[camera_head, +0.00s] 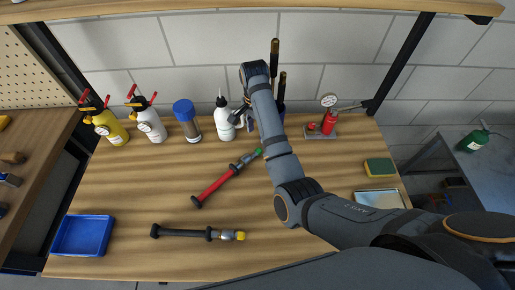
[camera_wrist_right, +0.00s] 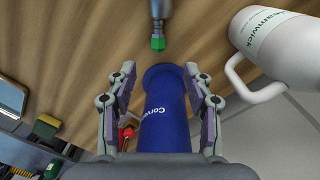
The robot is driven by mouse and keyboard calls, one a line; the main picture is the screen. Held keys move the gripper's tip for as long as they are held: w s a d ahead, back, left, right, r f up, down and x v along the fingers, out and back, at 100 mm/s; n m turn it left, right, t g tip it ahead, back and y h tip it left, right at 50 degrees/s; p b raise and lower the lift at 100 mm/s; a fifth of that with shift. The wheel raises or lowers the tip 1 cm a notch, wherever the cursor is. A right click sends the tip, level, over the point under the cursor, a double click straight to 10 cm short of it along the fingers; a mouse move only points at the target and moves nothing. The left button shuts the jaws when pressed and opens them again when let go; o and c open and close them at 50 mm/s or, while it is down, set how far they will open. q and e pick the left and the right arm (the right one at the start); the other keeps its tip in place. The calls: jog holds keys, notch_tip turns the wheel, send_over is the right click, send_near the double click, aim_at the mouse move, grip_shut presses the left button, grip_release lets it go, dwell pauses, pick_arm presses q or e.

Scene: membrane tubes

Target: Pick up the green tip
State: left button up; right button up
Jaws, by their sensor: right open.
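The green tip (camera_head: 258,152) is on the upper end of a red-handled tube (camera_head: 215,187) lying diagonally on the bench. In the right wrist view the green tip (camera_wrist_right: 158,43) ends a grey metal shaft, just beyond the open fingers. My right gripper (camera_wrist_right: 160,70) is open, with a blue cup (camera_wrist_right: 165,125) showing between its fingers; contact with the cup cannot be told. In the head view my right arm hides most of this gripper and cup. My left gripper is not in view.
A white bottle (camera_head: 224,122) stands close to the right gripper; its handle shows in the wrist view (camera_wrist_right: 265,92). Tall brown-topped rods (camera_head: 274,52) stand behind the arm. A yellow-tipped black tube (camera_head: 190,233) and blue tray (camera_head: 83,235) lie in front. Bench space between is clear.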

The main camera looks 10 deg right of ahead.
aim_at(258, 149)
notch_tip(258, 149, down, 2)
jog(key=shift+s+f, duration=0.15)
jog(key=shift+s+a+f, duration=0.1)
jog(key=shift+f, duration=0.7)
jog(key=shift+s+d+f+p, duration=0.1)
jog(key=shift+f+p, duration=0.25)
jog(key=shift+f, duration=1.05)
jog(key=shift+d+f+p, duration=0.1)
jog(key=shift+f+p, duration=0.25)
jog(key=shift+f, duration=1.05)
grip_shut()
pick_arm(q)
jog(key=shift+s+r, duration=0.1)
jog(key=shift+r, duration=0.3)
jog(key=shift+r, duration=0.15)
pick_arm(e)
jog(key=shift+r, duration=0.15)
